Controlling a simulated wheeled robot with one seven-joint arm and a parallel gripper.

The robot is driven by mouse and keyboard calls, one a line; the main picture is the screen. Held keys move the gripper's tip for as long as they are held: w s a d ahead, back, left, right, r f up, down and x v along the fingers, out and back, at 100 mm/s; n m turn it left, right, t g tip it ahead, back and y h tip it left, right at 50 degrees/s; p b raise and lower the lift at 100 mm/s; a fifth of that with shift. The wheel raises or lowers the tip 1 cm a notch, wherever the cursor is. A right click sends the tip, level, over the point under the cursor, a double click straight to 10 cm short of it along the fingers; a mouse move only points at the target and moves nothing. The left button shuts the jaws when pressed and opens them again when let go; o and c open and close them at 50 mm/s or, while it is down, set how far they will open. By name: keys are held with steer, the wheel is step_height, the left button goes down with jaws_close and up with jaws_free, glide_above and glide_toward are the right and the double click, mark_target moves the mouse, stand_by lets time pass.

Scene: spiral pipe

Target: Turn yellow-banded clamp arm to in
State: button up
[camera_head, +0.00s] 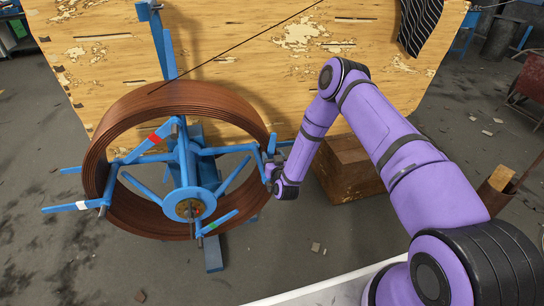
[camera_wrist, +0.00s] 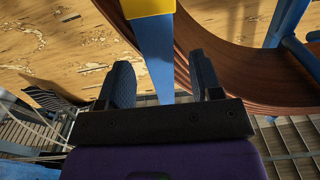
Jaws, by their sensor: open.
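The yellow-banded clamp arm (camera_wrist: 155,45) is a flat blue bar with a yellow band (camera_wrist: 147,7) at the top of the wrist view. My gripper (camera_wrist: 160,62) is open, with one dark finger on each side of the blue bar. I cannot tell whether either finger touches it. In the head view my gripper (camera_head: 271,172) is at the right side of the blue reel (camera_head: 190,200), by the edge of the brown pipe coil (camera_head: 117,115). The yellow band is not clearly visible there.
Other blue reel arms carry a red band (camera_head: 155,138), a white band (camera_head: 83,205) and a green band (camera_head: 212,227). A worn wooden panel (camera_head: 230,55) stands behind the coil. A brown wooden box (camera_head: 348,170) sits right of my gripper.

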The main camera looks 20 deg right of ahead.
steer(key=shift+w, duration=0.5)
jaws_close()
steer(key=shift+a, duration=0.15)
